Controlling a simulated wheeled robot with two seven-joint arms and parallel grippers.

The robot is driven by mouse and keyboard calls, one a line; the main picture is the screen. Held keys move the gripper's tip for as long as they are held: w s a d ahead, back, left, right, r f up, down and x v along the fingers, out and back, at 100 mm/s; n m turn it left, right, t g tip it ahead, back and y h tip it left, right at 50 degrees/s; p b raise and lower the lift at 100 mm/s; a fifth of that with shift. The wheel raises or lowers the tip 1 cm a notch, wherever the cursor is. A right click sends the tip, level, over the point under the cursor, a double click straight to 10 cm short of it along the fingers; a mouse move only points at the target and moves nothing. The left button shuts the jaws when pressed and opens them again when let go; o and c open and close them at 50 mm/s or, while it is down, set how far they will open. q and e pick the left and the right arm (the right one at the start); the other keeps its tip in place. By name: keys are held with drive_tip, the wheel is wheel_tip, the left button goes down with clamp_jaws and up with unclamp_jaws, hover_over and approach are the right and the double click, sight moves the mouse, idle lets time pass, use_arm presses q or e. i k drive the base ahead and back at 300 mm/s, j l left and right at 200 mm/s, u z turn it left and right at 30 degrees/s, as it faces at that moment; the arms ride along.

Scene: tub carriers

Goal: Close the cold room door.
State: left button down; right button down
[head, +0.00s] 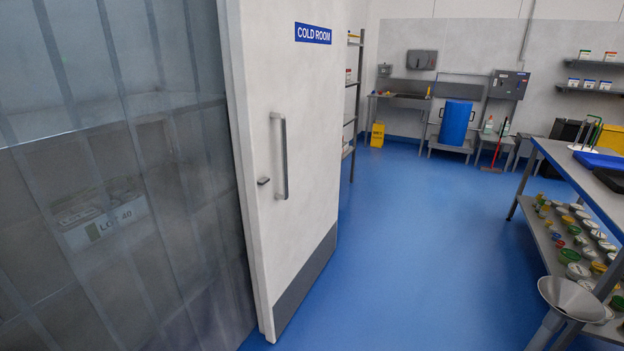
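The cold room door (305,130) is a white panel with a blue "COLD ROOM" sign (313,33) and a dark kick plate along its bottom. It stands slid or swung to the right of the opening; which of these I cannot tell. A vertical metal bar handle (281,156) is on its face, with a small dark latch (263,181) to the left of it. The opening at left is covered by a translucent strip curtain (120,180). Behind the strips, a tub marked "LOT 40" (108,222) shows dimly.
Blue floor (410,240) is clear in front of the door and to its right. A workbench with a lower shelf of small tubs (545,215) stands at right. A sink, a blue bin (455,122) and a yellow floor sign (377,134) are at the back wall.

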sight(289, 57)
drive_tip(key=i+l+z, duration=0.4)
drive_tip(key=i, duration=0.5)
drive_tip(key=i+z, duration=0.35)
drive_tip(key=i, duration=0.55)
